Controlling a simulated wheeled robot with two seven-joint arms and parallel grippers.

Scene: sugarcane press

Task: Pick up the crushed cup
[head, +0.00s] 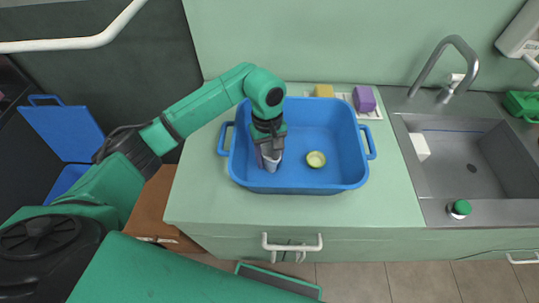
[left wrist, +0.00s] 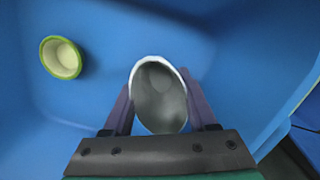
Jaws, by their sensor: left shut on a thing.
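The crushed cup (head: 271,164) is pale grey-white with a rim squeezed to an oval. It is inside the blue tub (head: 362,150), near its front left part. My left gripper (head: 269,158) reaches down into the tub and is shut on the cup, a finger on each side. In the left wrist view the cup's open mouth (left wrist: 158,92) faces the camera between the purple-grey fingers (left wrist: 160,105). I cannot tell whether the cup touches the tub floor. My right gripper is not in view.
A small green-rimmed cup (head: 316,159) stands in the tub to the right of the gripper. It also shows in the left wrist view (left wrist: 61,57). Yellow (head: 324,91) and purple (head: 364,99) blocks sit behind the tub. A sink (head: 465,165) with a faucet (head: 447,65) is to the right.

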